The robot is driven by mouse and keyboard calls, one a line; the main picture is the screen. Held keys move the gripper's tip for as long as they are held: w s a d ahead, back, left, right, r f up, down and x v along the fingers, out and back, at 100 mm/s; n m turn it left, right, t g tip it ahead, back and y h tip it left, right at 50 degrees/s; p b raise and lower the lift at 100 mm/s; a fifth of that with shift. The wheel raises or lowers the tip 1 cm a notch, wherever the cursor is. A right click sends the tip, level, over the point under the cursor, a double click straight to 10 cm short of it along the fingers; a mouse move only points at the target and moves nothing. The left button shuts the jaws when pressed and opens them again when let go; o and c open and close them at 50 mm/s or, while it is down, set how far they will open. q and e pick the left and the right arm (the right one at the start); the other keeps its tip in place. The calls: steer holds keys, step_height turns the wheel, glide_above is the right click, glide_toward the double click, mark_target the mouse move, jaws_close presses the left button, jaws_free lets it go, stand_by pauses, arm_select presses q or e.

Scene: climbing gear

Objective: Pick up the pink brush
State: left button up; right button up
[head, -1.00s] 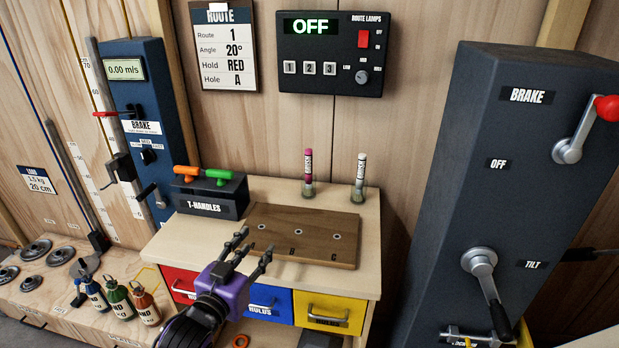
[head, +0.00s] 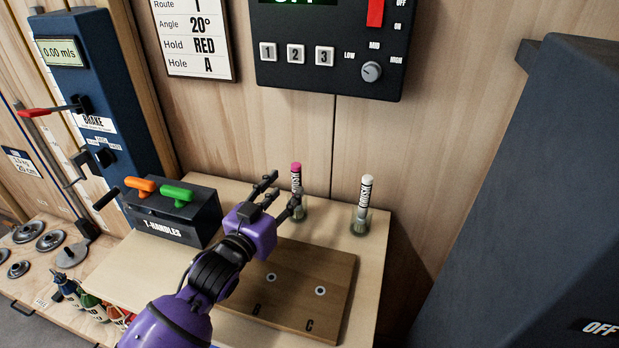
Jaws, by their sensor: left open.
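The pink brush (head: 296,179) stands upright near the back of the bench top, its pink tip up and its lower part partly hidden by a finger of my left gripper. My left gripper (head: 284,191) is open, with its purple body above the wooden board. Its fingers point toward the brush, one just left of it and one in front of its lower part. I cannot tell whether they touch it. My right gripper is not in view.
A white brush (head: 365,200) stands upright to the right. The brown board (head: 325,270) with holes lies in front. The T-handles box (head: 170,212) holds an orange and a green handle at left. A control panel (head: 330,45) hangs on the wall behind.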

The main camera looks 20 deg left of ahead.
mark_target(294, 179)
arm_select(q)
steer(key=shift+w+d+r, duration=0.1)
steer(key=shift+w+d, duration=0.1)
steer(key=shift+w, duration=1.25)
steer(key=w, duration=0.3)
steer(key=w+f, duration=0.1)
steer(key=shift+w+d+p, duration=0.25)
steer(key=shift+w+p, duration=0.05)
steer(key=shift+w, duration=0.05)
jaws_close()
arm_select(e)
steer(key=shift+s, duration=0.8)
